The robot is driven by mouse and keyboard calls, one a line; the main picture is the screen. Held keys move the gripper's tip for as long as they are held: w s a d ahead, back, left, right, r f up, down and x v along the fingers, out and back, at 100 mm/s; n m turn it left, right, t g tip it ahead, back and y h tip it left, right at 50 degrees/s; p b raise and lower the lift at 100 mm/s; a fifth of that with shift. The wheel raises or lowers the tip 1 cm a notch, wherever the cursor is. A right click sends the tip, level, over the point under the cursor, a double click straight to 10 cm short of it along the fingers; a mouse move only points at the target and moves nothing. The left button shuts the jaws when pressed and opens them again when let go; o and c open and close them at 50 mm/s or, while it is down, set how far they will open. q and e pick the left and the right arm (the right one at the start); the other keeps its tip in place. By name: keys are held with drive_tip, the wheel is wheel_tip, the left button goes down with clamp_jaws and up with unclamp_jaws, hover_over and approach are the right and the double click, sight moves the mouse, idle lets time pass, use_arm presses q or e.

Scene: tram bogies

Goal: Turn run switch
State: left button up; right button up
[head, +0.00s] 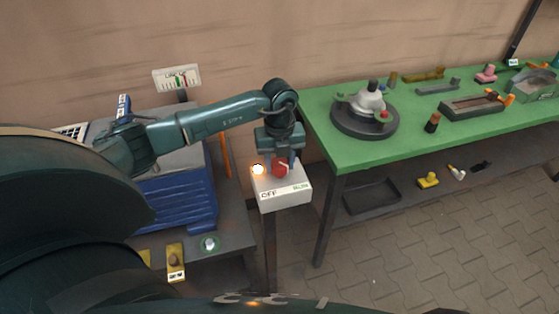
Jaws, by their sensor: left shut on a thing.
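The switch box (285,199) is a pale box on a dark post, between the two work areas. Its front edge reads "OFF" at the left, with small green lettering at the right that I cannot read clearly. A red knob (279,167) sits on its top, and a lit orange lamp (257,169) is to the knob's left. My left gripper (282,162) points down over the box and is shut on the red knob; its fingers partly hide the knob. My right gripper is not in view.
A green table (348,149) on the right holds a round dark turntable (364,117) and several parts. A shelf under it carries a black tray (371,195). On the left stand a blue cabinet (180,203) and a gauge sign (177,78). Paved floor is free at lower right.

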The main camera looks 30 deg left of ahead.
use_arm(q)
drive_tip(key=shift+c, duration=1.1)
